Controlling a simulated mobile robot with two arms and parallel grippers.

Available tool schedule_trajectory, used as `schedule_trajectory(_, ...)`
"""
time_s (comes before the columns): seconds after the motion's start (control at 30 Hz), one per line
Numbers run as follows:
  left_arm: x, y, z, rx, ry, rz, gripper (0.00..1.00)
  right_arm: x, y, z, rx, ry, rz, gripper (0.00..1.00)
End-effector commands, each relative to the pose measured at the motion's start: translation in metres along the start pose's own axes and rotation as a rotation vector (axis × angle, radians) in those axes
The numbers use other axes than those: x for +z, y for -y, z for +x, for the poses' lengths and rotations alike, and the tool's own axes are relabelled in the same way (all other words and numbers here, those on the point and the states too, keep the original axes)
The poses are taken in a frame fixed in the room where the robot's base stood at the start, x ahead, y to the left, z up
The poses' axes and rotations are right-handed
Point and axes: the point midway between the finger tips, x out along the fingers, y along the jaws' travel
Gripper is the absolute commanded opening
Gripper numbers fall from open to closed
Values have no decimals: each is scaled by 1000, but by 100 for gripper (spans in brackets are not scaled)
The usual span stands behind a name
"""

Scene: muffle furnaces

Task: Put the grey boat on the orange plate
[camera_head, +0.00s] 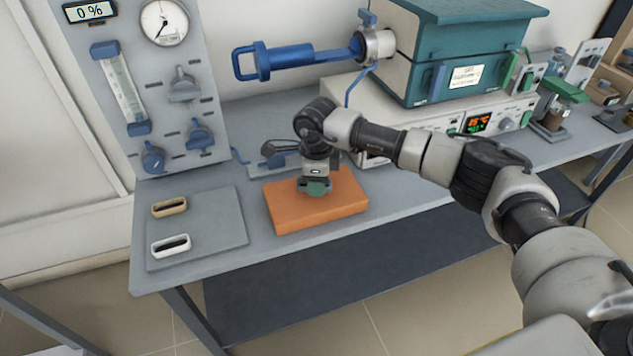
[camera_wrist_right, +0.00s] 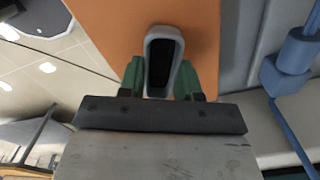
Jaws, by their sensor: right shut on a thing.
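My right gripper (camera_head: 315,188) is over the orange plate (camera_head: 335,212) on the bench, pointing down. In the right wrist view its green fingers (camera_wrist_right: 161,78) are shut on the grey boat (camera_wrist_right: 163,42), one on each long side. The boat is a small oblong dish with a grey rim and a dark hollow. Orange surface shows behind it. I cannot tell whether the boat touches the plate. In the head view the gripper hides the boat. My left gripper is not in view.
A grey mat (camera_head: 205,252) at the left bears a tan boat (camera_head: 169,207) and a white boat (camera_head: 170,246). A gauge panel (camera_head: 140,90) stands at the back left.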

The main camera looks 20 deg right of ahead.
Motion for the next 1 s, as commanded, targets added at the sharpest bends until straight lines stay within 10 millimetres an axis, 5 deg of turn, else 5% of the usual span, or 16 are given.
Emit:
schedule_trajectory(0.43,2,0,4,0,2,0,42,0,0,14,0,0,0,10)
schedule_trajectory(0.47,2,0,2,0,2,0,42,0,0,12,-1,1,0,38)
schedule_trajectory(0.6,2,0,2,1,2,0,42,0,0,12,0,0,0,59)
schedule_trajectory(1.0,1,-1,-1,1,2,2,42,0,1,2,-2,1,0,59)
